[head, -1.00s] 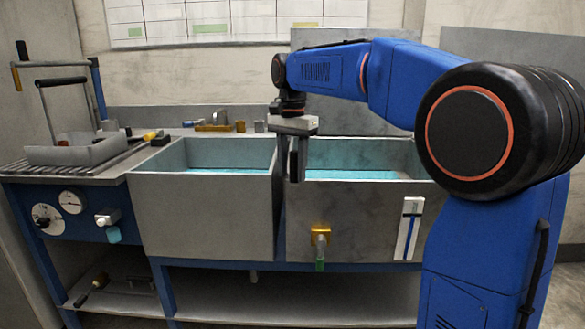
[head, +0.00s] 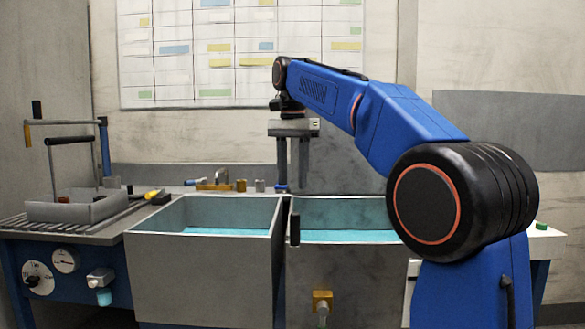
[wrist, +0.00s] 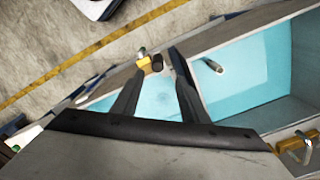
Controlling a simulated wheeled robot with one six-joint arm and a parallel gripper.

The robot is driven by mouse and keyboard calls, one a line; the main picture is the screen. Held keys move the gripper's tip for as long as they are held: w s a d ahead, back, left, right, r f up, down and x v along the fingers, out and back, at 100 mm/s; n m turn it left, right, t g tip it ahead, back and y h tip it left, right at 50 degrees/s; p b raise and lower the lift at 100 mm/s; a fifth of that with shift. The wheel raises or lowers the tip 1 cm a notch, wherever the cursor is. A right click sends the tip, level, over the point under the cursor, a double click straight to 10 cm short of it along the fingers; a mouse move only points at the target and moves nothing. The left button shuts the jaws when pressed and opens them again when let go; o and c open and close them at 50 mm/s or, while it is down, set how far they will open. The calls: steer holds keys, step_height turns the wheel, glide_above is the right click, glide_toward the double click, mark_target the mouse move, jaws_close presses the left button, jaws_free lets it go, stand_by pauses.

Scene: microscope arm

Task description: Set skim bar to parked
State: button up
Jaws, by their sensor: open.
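No part is labelled as the skim bar. A short black upright handle (head: 295,229) stands at the front left corner of the right tank (head: 345,262) and may belong to it; I cannot tell. In the wrist view the black handle (wrist: 157,62) shows end-on between the fingertips. My gripper (head: 292,186) is open and empty, pointing down above the handle in the head view. It also shows in the wrist view (wrist: 157,60), with both fingers apart. No contact with the handle is visible.
The left tank (head: 205,272) stands beside the right one; both hold blue liquid. A gold tap (head: 322,299) sticks out from the right tank's front. A grey basket (head: 75,208) with a tall handle stands on the left drainboard. Dials (head: 38,278) sit below it.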

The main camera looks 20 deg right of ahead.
steer(key=shift+r, duration=1.1)
steer(key=s+d+f+n+t, duration=0.1)
steer(key=s+d+f+n, duration=0.1)
steer(key=s+f, duration=0.9)
steer(key=s+d+f+n+t, duration=0.2)
steer(key=s+f+n, duration=0.3)
steer(key=s+f, duration=0.6)
steer(key=s+d+f+n+t, duration=0.1)
steer(key=s+d+f+n, duration=0.2)
steer(key=s+f, duration=0.8)
step_height(320, 180, down, 4)
steer(key=shift+s+d+f+t, duration=0.1)
steer(key=shift+s+d+t, duration=0.2)
steer(key=shift+t, duration=0.1)
